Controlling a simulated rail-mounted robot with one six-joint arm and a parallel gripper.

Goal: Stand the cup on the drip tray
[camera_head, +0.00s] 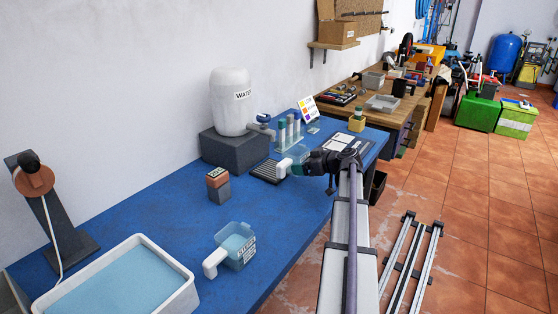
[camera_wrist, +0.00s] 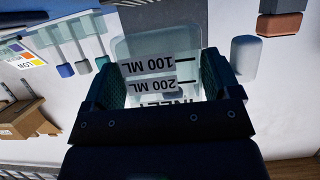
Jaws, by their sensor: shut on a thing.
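A clear, pale-green cup (camera_head: 297,153) with a pale handle (camera_head: 283,168) is in my gripper (camera_head: 303,158). In the wrist view the cup (camera_wrist: 155,48) sits between the two green-padded fingers of my gripper (camera_wrist: 160,78), with 100 ML and 200 ML labels. The handle (camera_wrist: 246,58) stands out to one side there. The dark ribbed drip tray (camera_head: 265,174) lies on the blue bench in front of the grey block. The cup is at the tray's right side in the head view; its height above the bench is unclear. The tray's right end is partly hidden by the handle.
A white water tank (camera_head: 231,103) with a tap stands on a grey block (camera_head: 232,150) behind the tray. Capped tubes (camera_head: 288,132) stand close behind the cup. A second labelled cup (camera_head: 237,244), a red-topped block (camera_head: 217,186) and a white basin (camera_head: 122,282) are nearer.

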